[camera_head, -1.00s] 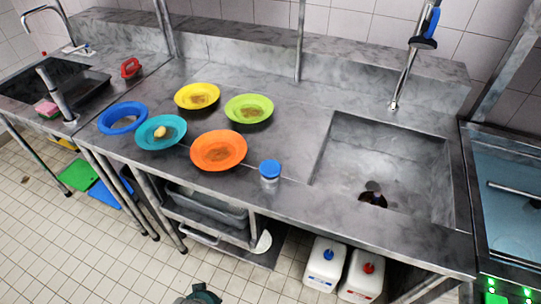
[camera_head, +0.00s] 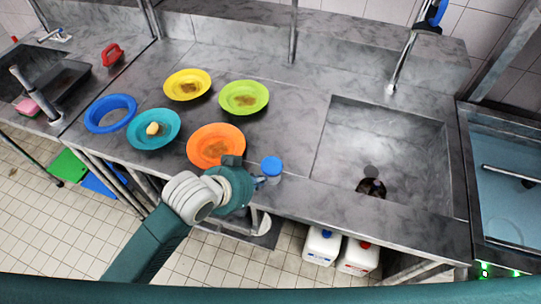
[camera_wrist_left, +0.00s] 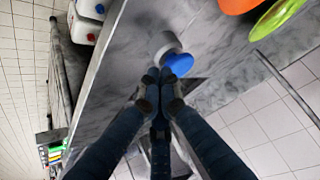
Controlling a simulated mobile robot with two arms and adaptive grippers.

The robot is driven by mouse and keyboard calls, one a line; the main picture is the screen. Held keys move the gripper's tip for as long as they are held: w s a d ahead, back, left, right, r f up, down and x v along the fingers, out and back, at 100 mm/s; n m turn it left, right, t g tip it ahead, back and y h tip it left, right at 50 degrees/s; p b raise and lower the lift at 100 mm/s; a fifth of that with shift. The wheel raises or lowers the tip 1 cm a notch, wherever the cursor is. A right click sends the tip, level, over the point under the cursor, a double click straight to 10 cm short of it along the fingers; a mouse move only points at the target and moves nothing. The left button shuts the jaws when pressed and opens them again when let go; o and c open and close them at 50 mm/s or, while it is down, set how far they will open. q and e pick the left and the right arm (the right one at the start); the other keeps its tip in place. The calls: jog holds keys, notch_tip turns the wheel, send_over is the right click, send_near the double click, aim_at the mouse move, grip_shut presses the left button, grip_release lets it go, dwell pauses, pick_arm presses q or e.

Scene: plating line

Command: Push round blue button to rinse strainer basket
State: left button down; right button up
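A round blue top (camera_head: 271,166) sits on a short pale cylinder at the front edge of the steel counter. In the left wrist view, the blue top (camera_wrist_left: 180,65) and its white body (camera_wrist_left: 163,44) lie just beyond my fingertips; I cannot tell whether they touch. My left gripper (camera_wrist_left: 158,76) has its two fingertips together with nothing seen between them. A dark round strainer basket (camera_head: 371,188) is at the drain of the sink (camera_head: 400,140). My right gripper is not in view.
Orange (camera_head: 216,133), green (camera_head: 244,92), yellow (camera_head: 187,78) and teal (camera_head: 168,140) plates with food bits lie left of the cylinder, beside a blue ring-like dish (camera_head: 110,103). A tap (camera_head: 403,60) stands behind the sink. Counter between cylinder and sink is clear.

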pick_arm(q)
jog(key=w+d+r+m+h, duration=0.1)
jog(key=w+d+r+m, duration=0.2)
jog(key=w+r+m, duration=0.3)
jog(key=shift+w+r+m+p, duration=0.35)
jog(key=shift+r+m, duration=0.75)
jog(key=shift+r, duration=0.75)
jog(key=shift+s+d+f, duration=0.1)
jog(key=b, duration=0.8)
send_over(271, 167)
notch_tip(271, 167, down, 7)
jog(key=shift+r, duration=0.15)
jog(key=shift+f, duration=1)
jog(key=shift+f, duration=0.1)
